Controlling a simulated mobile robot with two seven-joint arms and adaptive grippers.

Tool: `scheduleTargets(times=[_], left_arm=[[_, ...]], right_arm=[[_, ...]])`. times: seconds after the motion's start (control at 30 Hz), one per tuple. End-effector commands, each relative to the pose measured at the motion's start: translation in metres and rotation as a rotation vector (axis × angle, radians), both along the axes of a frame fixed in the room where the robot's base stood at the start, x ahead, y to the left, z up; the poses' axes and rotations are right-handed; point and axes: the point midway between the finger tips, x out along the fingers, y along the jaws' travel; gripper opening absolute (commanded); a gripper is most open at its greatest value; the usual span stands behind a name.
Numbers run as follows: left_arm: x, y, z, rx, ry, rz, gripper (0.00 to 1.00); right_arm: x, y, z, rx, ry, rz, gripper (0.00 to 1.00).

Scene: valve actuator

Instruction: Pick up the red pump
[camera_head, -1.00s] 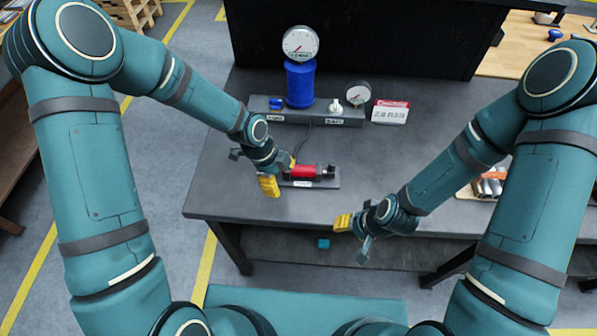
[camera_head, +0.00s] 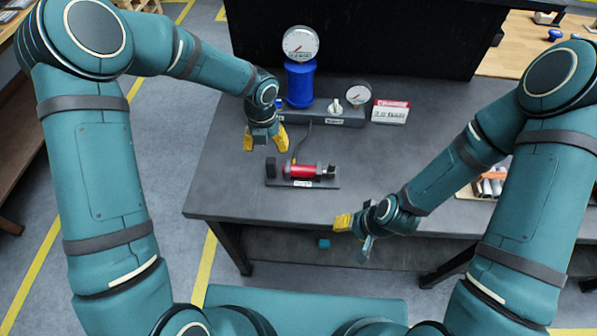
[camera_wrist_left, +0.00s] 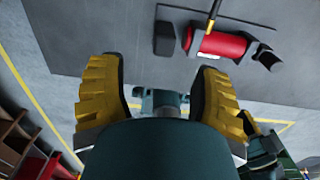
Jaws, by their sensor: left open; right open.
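The red pump (camera_head: 302,171) lies on its dark base plate (camera_head: 316,184) on the grey workbench in the head view. In the left wrist view the red pump (camera_wrist_left: 220,45) is at the upper right, beyond the fingers. My left gripper (camera_head: 266,142) is open and empty, behind and to the left of the pump, apart from it. Its yellow fingers show spread in the left wrist view (camera_wrist_left: 160,95). My right gripper (camera_head: 352,234) is open and empty at the bench's front edge, right of and in front of the pump.
Behind the pump, a blue cylinder (camera_head: 300,85) carries a gauge (camera_head: 300,43) on a grey block. A small gauge (camera_head: 358,95) and a red-and-white sign (camera_head: 391,111) stand to its right. A thin cable (camera_head: 300,142) runs to the pump. The bench (camera_head: 225,190) is clear at left.

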Motion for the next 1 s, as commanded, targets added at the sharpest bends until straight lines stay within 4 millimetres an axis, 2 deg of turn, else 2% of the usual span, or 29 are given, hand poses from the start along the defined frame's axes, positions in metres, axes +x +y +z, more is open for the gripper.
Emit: scheduleTargets(times=[0.1,0.37,0.63,0.73,0.97,1.0], left_arm=[[-0.001,-0.001,-0.018,-0.001,0.002,0.000,0.64],[0.000,-0.002,-0.036,-0.001,0.002,0.001,0.64],[0.000,-0.006,-0.072,-0.001,0.002,0.002,0.64],[0.001,-0.006,-0.079,-0.001,0.000,0.002,0.64],[0.001,-0.005,-0.080,-0.001,-0.001,0.003,0.64],[0.001,-0.006,-0.080,-0.001,0.000,0.003,0.59]], right_arm=[[0.000,0.000,0.000,0.000,0.000,0.000,0.47],[0.000,0.000,0.000,0.000,0.000,0.000,0.47],[0.000,0.000,0.000,0.000,0.000,0.000,0.47],[0.000,0.000,0.000,0.000,0.000,0.000,0.47],[0.000,0.000,0.000,0.000,0.000,0.000,0.47],[0.000,0.000,0.000,0.000,0.000,0.000,0.47]])
